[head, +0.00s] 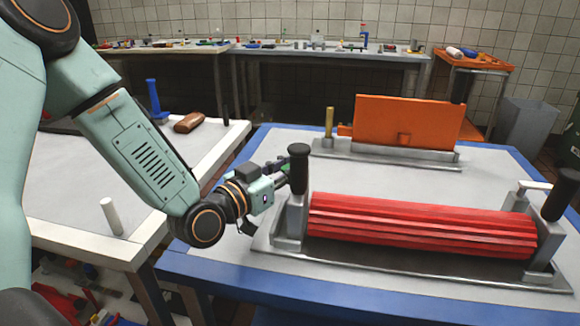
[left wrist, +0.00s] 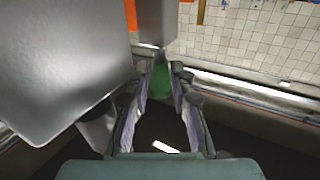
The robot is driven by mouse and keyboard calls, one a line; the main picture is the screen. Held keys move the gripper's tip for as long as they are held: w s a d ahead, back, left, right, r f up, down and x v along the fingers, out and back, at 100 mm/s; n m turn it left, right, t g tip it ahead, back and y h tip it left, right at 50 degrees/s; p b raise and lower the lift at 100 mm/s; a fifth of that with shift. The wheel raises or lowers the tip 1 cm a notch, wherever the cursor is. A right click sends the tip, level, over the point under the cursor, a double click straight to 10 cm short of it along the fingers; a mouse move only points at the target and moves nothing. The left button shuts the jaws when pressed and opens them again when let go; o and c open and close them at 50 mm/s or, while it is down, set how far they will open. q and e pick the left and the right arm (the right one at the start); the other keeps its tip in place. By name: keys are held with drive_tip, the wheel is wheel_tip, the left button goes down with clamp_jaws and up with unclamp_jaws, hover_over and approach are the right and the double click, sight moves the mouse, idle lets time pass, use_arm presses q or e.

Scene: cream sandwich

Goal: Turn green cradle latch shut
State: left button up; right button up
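The cradle (head: 290,225) on the blue-edged table holds a long red ribbed roller (head: 420,226) between two grey end posts. The left post has an upright black knob (head: 298,168). My left gripper (head: 283,172) is at the far left side of this post. In the left wrist view, the green latch (left wrist: 161,82) lies between the fingertips of my left gripper (left wrist: 163,75), below a grey metal block. The fingers stand on both sides of it; whether they press on it cannot be told. The latch is mostly hidden in the head view. My right gripper is not in view.
The right post has a black knob (head: 563,194) and a light bar (head: 535,185). An orange block (head: 405,120) stands in a second grey cradle behind, with a brass pin (head: 329,122) beside it. A side table (head: 90,185) stands at left. The table between the cradles is clear.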

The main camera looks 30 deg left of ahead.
use_arm(q)
drive_tip(key=shift+o, duration=1.6)
drive_tip(key=shift+f, duration=0.1)
drive_tip(key=shift+h, duration=0.3)
